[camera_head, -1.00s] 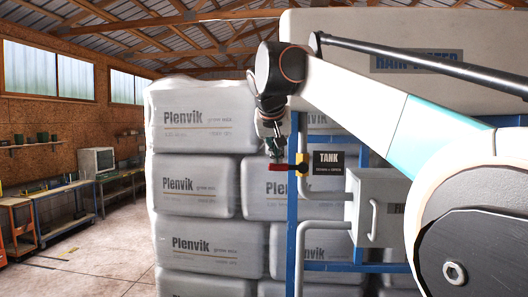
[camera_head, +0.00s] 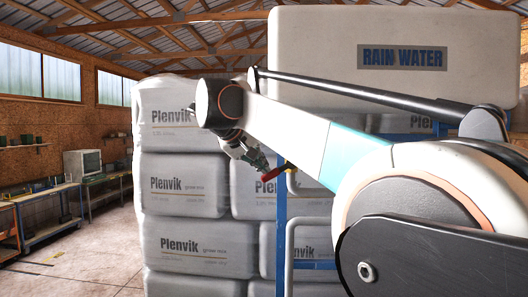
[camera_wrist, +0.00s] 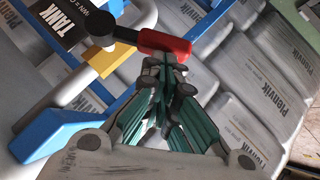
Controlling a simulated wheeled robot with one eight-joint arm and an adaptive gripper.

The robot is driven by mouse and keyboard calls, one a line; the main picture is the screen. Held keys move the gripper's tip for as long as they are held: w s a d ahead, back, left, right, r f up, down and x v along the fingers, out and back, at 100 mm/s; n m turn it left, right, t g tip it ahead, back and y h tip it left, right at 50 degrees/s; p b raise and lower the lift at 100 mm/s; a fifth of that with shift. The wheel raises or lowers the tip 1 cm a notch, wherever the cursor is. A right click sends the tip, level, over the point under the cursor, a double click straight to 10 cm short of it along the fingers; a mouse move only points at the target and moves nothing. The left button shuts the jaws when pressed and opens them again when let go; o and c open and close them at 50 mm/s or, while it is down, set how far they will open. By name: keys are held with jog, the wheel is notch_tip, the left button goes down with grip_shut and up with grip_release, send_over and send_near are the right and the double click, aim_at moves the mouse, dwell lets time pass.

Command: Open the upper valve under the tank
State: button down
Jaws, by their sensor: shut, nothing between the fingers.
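The valve has a red handle grip (camera_head: 271,174) on a dark lever and a yellow part (camera_head: 289,167), beside the blue frame. In the wrist view the red grip (camera_wrist: 165,44) lies just beyond my fingertips, with the yellow part (camera_wrist: 108,60) to its left. My gripper (camera_head: 262,166) is shut and empty, with its tips at the grip's near side. In the wrist view the fingertips (camera_wrist: 170,72) appear to touch the grip or nearly so, but are not around it. The white rain water tank (camera_head: 330,50) is above; my arm hides part of the pipework.
Wrapped Plenvik sacks (camera_head: 185,185) are stacked behind and left of the valve. A blue frame post (camera_head: 281,225) and a grey pipe (camera_head: 290,250) stand close by. A black TANK sign (camera_wrist: 62,25) shows in the wrist view. The floor at left is open.

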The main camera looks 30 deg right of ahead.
aim_at(263, 179)
notch_tip(263, 179, down, 3)
jog(key=n+h+b, duration=0.1)
jog(key=g+h+b, duration=0.1)
jog(key=shift+s+d+f+n+h+b, duration=0.1)
jog(key=shift+d+f+n+h+b, duration=0.1)
jog(key=shift+n+h+b, duration=0.15)
jog(key=shift+s+d+f+n+h+b, duration=0.15)
jog(key=shift+f+n+h+b, duration=0.45)
jog(key=shift+h+b, duration=0.2)
jog(key=shift+s+d+f+n+g+h+b, duration=0.15)
jog(key=shift+d+f+n+g+h+b, duration=0.15)
jog(key=shift+f+h+b, duration=0.2)
jog(key=shift+s+d+f+n+g+h+b, duration=0.15)
jog(key=shift+d+f+n+h+b, duration=0.15)
jog(key=shift+b, duration=0.3)
jog(key=shift+s+d+f+n+h+b, duration=0.55)
jog(key=shift+d+f+n+h+b, duration=0.15)
jog(key=shift+b, duration=0.2)
